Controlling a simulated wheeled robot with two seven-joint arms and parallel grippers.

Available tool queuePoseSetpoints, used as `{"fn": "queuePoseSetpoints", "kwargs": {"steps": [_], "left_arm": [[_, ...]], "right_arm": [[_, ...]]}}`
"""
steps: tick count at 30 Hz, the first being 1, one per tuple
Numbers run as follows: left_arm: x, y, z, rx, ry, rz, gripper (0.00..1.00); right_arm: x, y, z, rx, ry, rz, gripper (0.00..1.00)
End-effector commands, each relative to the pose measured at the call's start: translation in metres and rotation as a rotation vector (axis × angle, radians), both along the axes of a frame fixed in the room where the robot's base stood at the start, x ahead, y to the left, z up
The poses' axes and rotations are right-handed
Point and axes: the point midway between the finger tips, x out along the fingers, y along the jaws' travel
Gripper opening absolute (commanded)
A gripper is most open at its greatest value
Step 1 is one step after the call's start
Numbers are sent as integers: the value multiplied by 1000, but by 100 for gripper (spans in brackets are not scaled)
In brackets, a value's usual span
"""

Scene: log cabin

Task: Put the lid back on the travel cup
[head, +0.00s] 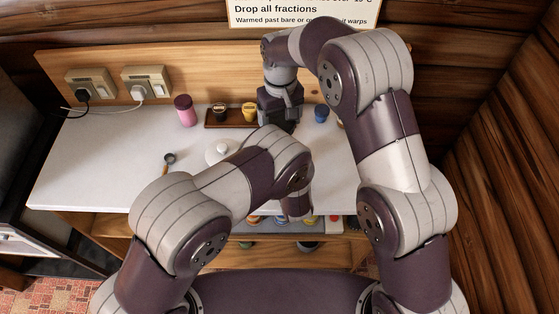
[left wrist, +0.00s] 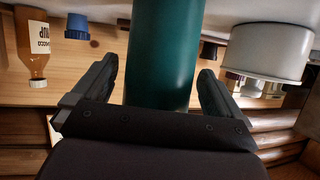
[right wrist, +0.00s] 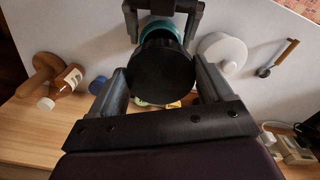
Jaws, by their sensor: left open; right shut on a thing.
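The teal travel cup (left wrist: 165,50) stands between the fingers of my left gripper (left wrist: 157,88); gaps show between it and both fingers. In the right wrist view, the cup's teal rim (right wrist: 163,24) shows past the round black lid (right wrist: 163,72), with my left gripper (right wrist: 163,12) around the cup. My right gripper (right wrist: 162,84) is shut on the lid. The lid overlaps the cup in that view; I cannot tell whether they touch. In the head view my right gripper (head: 278,112) is over the counter's back part, and my arms hide the cup and lid.
A white lidded pot (head: 219,153) stands beside the cup, with a spoon (head: 168,160) to its left. A brown bottle (right wrist: 67,81) stands nearby. The counter's left is mostly clear.

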Motion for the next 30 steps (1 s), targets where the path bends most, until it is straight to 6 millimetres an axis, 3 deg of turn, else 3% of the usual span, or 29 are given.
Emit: {"fn": "queuePoseSetpoints", "kwargs": {"steps": [11,18,21,30], "left_arm": [[5,1,-2,1,0,-1,100],[4,1,-2,1,0,-1,23],[4,1,-2,0,1,-1,23],[4,1,-2,0,1,-1,23]], "right_arm": [[0,0,0,0,0,0,50],[0,0,0,0,0,0,50],[0,0,-5,0,1,0,50],[0,0,-46,0,0,0,50]]}}
